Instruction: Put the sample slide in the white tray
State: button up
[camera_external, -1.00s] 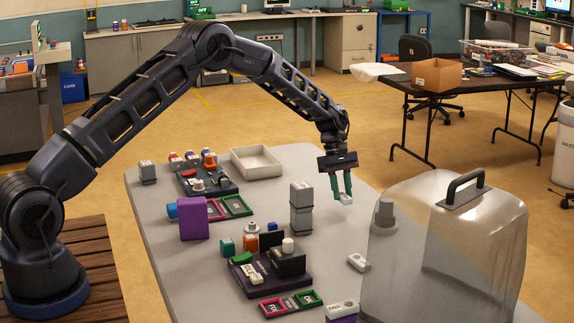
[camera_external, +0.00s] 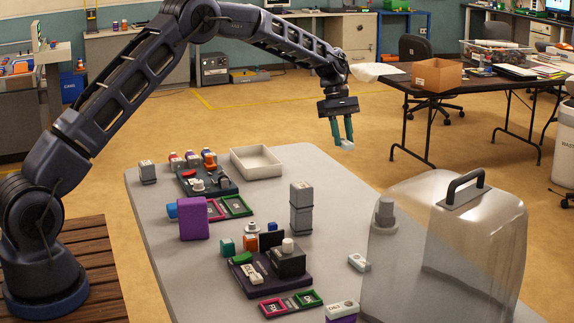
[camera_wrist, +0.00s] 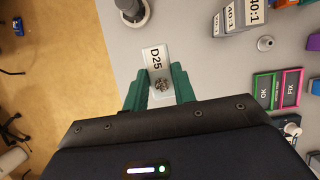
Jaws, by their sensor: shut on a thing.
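My gripper (camera_external: 342,138) has green fingers and is shut on a small white sample slide (camera_external: 347,145). The slide is held up in the air, above the right part of the grey table. In the wrist view the slide (camera_wrist: 155,64) sits between the fingertips (camera_wrist: 160,90), reads "D25" and has a dark speckled patch. The white tray (camera_external: 279,168) is an empty shallow box at the table's far edge, to the left of my gripper and lower than it.
Grey stacked blocks (camera_external: 301,208) stand mid-table. Coloured blocks and dark racks (camera_external: 282,262) fill the left and front. A clear case with a black handle (camera_external: 465,188) stands at right. Another white piece (camera_external: 358,262) lies near it. The table is bare behind the grey blocks.

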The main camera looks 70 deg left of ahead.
jog(key=s+a+n+t+y, duration=0.15)
jog(key=s+a+n, duration=0.35)
jog(key=a, duration=0.8)
jog(key=s+a+n+t+y, duration=0.15)
jog(key=s+a+n, duration=0.4)
jog(key=a, duration=0.85)
jog(key=s+a+n+t+y, duration=0.1)
jog(key=s+a+n+y, duration=0.1)
jog(key=a+n, duration=0.8)
jog(key=a+f+m, duration=0.1)
jog(key=f, duration=0.5)
jog(key=a+f+m, duration=0.1)
jog(key=f, duration=0.6)
jog(key=a+f+m, duration=0.1)
jog(key=f, duration=0.5)
jog(key=shift+s+a+f, duration=0.2)
jog(key=o, duration=1)
jog(key=shift+f, duration=0.1)
jog(key=v, duration=1.2)
jog(key=shift+s+a, duration=0.15)
jog(key=shift+a, duration=0.05)
